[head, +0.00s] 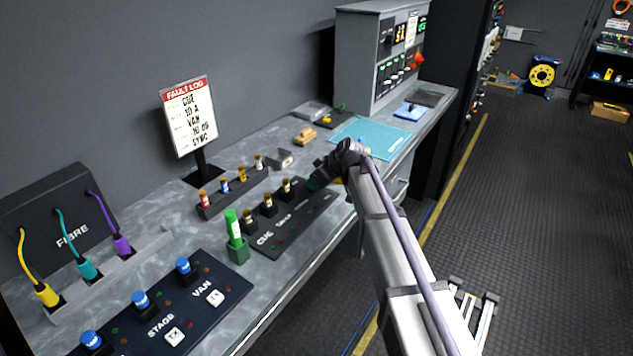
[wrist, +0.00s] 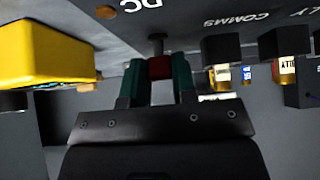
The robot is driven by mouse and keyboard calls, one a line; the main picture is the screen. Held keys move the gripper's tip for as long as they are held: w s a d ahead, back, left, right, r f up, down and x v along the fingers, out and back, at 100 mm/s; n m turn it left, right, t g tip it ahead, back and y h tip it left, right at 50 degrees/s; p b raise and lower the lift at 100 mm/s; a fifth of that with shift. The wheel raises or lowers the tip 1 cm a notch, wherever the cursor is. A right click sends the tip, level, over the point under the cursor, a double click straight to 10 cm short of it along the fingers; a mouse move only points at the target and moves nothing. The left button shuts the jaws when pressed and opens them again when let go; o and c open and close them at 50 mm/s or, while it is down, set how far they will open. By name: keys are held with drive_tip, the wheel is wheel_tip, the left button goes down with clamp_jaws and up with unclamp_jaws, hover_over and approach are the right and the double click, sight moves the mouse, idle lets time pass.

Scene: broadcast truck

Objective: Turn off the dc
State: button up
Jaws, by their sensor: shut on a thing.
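The DC switch (wrist: 160,67) is a red block on a dark stem, standing on the dark panel under the label "DC" in the wrist view. My gripper (wrist: 159,78) has its two teal fingers shut on either side of the red block. In the head view my gripper (head: 318,178) reaches down to the far end of the black switch panel (head: 263,238). There my own wrist hides the DC switch and its label. Which way the switch is set cannot be told.
Switches with pale labels (wrist: 222,77) stand beside mine near the "COMMS" label. A yellow block (wrist: 45,55) is close on the other side. In the head view, a green marker (head: 232,228) stands in its holder, and a teal mat (head: 375,136) lies beyond my gripper.

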drive_tip(key=o, duration=0.9)
drive_tip(key=p+v, duration=0.8)
drive_tip(key=v, duration=0.3)
